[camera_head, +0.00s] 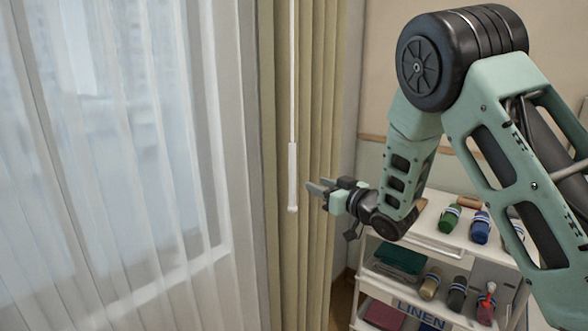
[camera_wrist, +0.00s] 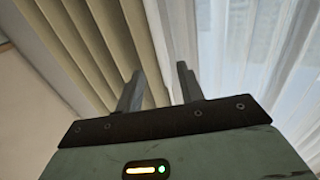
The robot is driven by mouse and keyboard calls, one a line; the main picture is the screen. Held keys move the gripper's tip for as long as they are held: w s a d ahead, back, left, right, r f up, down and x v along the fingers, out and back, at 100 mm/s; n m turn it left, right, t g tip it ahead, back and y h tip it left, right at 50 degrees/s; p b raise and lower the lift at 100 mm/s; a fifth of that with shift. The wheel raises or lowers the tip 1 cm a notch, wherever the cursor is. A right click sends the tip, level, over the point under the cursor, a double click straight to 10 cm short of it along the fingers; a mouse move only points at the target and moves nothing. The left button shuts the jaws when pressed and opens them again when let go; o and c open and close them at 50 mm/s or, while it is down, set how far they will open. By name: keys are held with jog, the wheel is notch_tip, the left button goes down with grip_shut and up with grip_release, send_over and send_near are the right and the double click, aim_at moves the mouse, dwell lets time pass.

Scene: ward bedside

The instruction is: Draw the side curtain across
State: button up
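The side curtain (camera_head: 322,110) is a beige-olive drape, gathered in narrow vertical folds at the right of the window. It also shows in the wrist view (camera_wrist: 115,45). A thin white wand (camera_head: 292,175) with a thicker lower handle hangs in front of it. My gripper (camera_head: 320,188) is open, with its fingertips just right of the wand's lower end in the head view. In the wrist view my gripper (camera_wrist: 160,72) has its two fingers apart, with nothing plainly between them. I cannot make out the wand in that view.
A sheer white curtain (camera_head: 130,170) covers the window at left. A shelf cart (camera_head: 425,240) labelled LINEN stands right, below my arm, holding rolled cloths (camera_head: 480,227) and folded items. The space in front of the sheer curtain is clear.

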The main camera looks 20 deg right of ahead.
aim_at(294, 174)
jog(key=p+x, duration=0.4)
jog(key=x, duration=0.7)
jog(key=shift+w+a, duration=0.2)
jog(key=shift+w, duration=0.15)
grip_shut()
